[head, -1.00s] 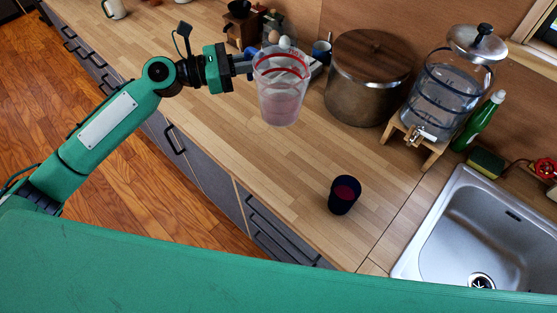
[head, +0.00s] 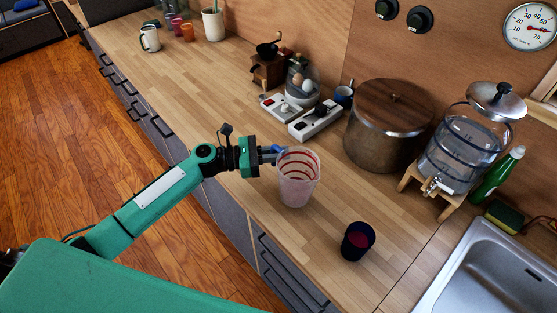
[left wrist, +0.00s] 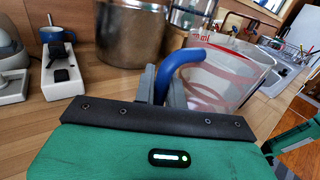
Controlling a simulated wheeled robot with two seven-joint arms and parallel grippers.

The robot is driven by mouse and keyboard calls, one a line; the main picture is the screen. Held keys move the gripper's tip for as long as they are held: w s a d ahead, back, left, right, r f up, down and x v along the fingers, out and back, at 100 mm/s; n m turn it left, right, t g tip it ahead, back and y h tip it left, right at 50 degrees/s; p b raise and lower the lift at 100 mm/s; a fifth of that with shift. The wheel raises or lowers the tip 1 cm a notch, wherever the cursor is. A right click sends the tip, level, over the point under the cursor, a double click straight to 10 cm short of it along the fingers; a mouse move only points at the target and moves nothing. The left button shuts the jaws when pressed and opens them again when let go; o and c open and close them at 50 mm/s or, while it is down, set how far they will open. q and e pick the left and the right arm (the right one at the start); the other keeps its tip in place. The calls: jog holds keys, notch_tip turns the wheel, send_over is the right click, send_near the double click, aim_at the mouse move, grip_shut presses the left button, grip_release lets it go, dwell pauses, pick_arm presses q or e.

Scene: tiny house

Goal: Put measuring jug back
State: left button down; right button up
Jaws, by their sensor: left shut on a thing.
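The measuring jug (head: 299,180) is clear with red markings and a blue handle. My left gripper (head: 274,154) is shut on its handle, and the jug looks upright over the counter's front part. I cannot tell whether its base touches the wood. In the left wrist view the fingers (left wrist: 163,88) close on the blue handle (left wrist: 182,68), with the jug body (left wrist: 228,75) to the right. My right gripper is not in view.
A dark cup (head: 357,241) stands right of the jug. Behind are a wooden-lidded pot (head: 385,140), a water dispenser (head: 460,148), power strips (head: 316,120), an egg cooker (head: 300,92) and a grinder (head: 269,70). The sink (head: 500,265) is at right. The counter at left (head: 185,80) is largely clear.

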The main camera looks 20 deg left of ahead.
pick_arm(q)
notch_tip(320, 180, down, 3)
jog(key=shift+f, duration=0.25)
jog(key=shift+f, duration=0.2)
jog(key=c, duration=1.5)
grip_release()
jog(key=shift+o, duration=0.2)
jog(key=shift+a+r, duration=0.1)
jog(key=shift+r, duration=0.1)
jog(key=b+v, duration=0.3)
jog(key=v, duration=0.7)
jog(key=shift+s+a+f, duration=0.2)
jog(key=shift+a, duration=0.15)
jog(key=shift+s+a+r+b, duration=0.2)
jog(key=shift+a+b, duration=0.1)
jog(key=shift+a, duration=0.15)
